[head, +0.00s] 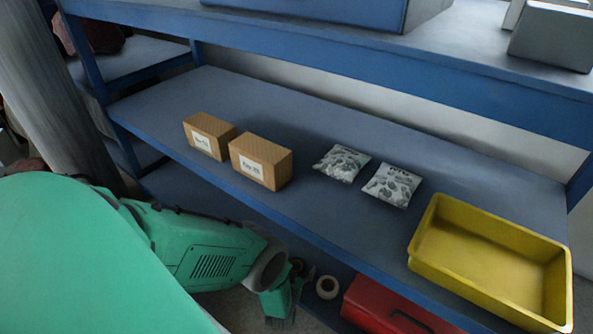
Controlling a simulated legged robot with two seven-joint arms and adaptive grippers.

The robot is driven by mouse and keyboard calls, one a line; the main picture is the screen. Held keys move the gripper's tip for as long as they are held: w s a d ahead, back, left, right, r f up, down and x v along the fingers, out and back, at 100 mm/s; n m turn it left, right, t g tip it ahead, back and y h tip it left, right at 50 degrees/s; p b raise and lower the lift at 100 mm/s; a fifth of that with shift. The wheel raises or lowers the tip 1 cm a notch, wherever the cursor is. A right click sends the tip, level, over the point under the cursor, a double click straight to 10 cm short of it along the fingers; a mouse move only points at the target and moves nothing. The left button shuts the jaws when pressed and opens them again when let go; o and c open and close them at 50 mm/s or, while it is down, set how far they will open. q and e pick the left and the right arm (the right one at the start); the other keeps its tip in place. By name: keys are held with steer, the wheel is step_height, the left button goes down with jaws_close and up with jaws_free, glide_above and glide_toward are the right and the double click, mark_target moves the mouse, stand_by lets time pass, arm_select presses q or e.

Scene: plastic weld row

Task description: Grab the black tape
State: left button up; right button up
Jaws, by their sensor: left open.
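A small dark ring (297,266) with a brownish inside, which looks like the black tape, shows low in the head view at the lower level under the shelf. It is small and partly hidden by my left gripper. My left gripper (283,304) is at the end of the green arm, pointing down, just in front of and below the dark ring. It is open, and I see nothing held in it. I cannot tell whether it touches the ring. My right gripper is not in view.
The blue shelf (320,215) above holds two cardboard boxes (260,162), two printed bags (391,185) and a yellow bin (490,285). Its front edge overhangs the lower level.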

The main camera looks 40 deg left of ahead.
arm_select(q)
steer(key=shift+w+a, duration=0.15)
steer(key=shift+a, duration=0.05)
steer(key=c, duration=1.2)
steer(key=shift+c, duration=0.4)
steer(key=shift+r, duration=0.1)
